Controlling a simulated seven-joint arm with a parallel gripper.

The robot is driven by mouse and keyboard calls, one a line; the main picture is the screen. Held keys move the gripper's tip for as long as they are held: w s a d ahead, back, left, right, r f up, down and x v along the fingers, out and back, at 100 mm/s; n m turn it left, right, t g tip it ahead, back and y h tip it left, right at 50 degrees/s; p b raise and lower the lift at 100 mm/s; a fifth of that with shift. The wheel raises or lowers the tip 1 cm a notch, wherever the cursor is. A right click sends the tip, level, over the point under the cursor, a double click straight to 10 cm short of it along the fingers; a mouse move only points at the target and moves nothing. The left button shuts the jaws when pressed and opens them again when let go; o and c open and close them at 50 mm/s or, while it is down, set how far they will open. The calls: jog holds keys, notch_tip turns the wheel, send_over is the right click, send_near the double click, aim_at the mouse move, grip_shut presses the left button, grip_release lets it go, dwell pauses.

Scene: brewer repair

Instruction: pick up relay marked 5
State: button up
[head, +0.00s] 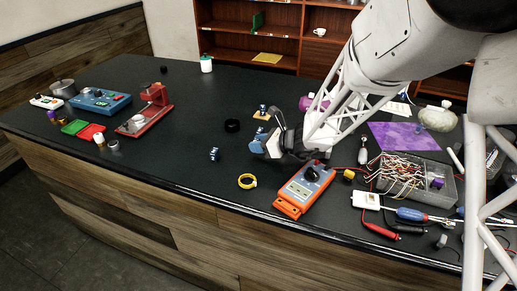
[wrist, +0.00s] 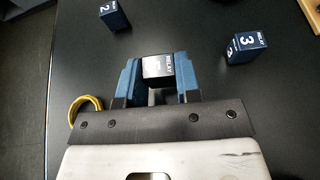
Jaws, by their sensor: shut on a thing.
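My gripper (wrist: 160,82) is shut on a small dark blue relay (wrist: 158,66), which sits between the blue fingertips in the wrist view. White lettering shows on its side, but its number is not readable. In the head view my gripper (head: 262,146) is low over the middle of the black counter, and the held relay cannot be told apart from the fingers. A relay marked 2 (wrist: 113,15) stands ahead at the upper left of the wrist view. A relay marked 3 (wrist: 246,47) stands to the right of the fingers.
A yellow tape ring (head: 247,181) and an orange meter (head: 303,188) lie near the front edge. A black ring (head: 232,125) lies behind left. A wire-filled bin (head: 405,178) and tools are right. The counter left of the gripper is mostly clear up to the red stand (head: 148,110).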

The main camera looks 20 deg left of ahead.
jog(key=shift+s+d+r, duration=0.15)
jog(key=shift+s+r, duration=0.1)
jog(key=shift+r, duration=0.2)
jog(key=s+d, duration=0.3)
jog(key=s, duration=0.1)
jog(key=s+d+r, duration=0.1)
jog(key=s+d, duration=0.2)
jog(key=s, duration=0.1)
jog(key=s+d, duration=0.3)
jog(key=s, duration=0.1)
jog(key=shift+s+r, duration=0.2)
jog(key=shift+s, duration=0.1)
